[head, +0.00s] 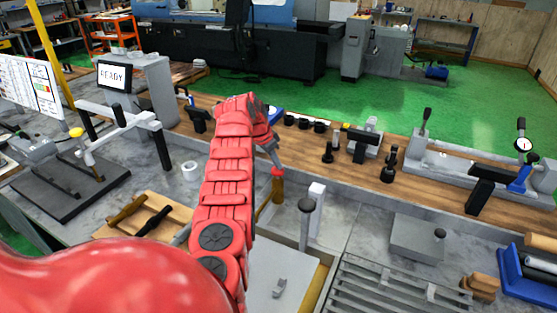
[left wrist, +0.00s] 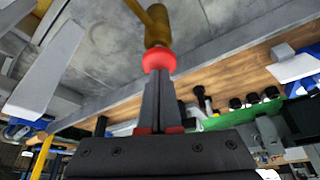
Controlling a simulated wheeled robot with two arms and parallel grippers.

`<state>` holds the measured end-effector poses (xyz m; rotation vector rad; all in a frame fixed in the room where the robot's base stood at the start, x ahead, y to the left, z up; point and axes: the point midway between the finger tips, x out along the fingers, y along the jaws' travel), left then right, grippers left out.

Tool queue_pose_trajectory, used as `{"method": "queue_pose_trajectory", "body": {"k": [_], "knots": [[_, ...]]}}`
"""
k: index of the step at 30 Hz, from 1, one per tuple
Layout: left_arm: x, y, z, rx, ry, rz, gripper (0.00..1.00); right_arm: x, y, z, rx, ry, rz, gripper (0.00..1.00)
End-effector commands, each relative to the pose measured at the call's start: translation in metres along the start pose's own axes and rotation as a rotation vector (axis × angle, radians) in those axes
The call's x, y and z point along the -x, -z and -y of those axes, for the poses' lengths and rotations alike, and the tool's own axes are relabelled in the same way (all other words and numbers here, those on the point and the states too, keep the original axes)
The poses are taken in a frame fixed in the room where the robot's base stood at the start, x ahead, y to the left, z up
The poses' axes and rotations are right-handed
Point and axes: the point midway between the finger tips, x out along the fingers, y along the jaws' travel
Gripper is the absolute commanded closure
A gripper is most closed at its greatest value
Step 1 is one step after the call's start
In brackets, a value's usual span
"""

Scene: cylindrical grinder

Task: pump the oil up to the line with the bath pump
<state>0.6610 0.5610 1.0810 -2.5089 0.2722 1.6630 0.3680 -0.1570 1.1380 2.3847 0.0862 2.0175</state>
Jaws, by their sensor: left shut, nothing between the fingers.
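The bath pump appears to be the brass-coloured cylinder (head: 277,187) with a red knob (head: 277,171) on top, near the middle of the head view. In the left wrist view the knob (left wrist: 158,61) and brass body (left wrist: 157,32) stand straight beyond my fingertips. My left gripper (head: 273,161) is shut and empty, its fingertips at the red knob, touching or nearly so; I cannot tell which. The same shut fingers show in the left wrist view (left wrist: 160,78). My left arm hides part of the area left of the pump. I cannot make out an oil level or line. My right gripper is not in view.
A slatted grate (head: 385,290) lies front right. A wooden shelf with black holders (head: 388,161) runs behind. A READY screen (head: 113,75) stands back left.

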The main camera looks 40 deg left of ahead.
Motion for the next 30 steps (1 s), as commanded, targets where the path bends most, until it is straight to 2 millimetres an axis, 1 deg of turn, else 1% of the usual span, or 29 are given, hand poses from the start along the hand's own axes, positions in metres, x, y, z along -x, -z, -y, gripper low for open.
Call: {"method": "queue_pose_trajectory", "body": {"k": [4, 8, 20, 24, 30], "knots": [[-0.002, -0.001, -0.001, 0.001, -0.004, 0.004, 1.00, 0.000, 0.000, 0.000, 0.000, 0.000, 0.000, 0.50], [0.001, 0.000, -0.001, 0.001, -0.004, 0.004, 1.00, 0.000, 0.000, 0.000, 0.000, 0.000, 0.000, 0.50], [0.024, 0.010, -0.001, 0.001, -0.003, 0.003, 1.00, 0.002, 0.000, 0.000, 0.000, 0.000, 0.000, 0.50], [0.035, 0.015, 0.000, 0.000, 0.000, 0.001, 1.00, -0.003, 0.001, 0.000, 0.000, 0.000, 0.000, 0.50], [0.047, 0.020, 0.000, 0.000, 0.000, 0.001, 1.00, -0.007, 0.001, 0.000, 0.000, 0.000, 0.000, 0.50]]}}
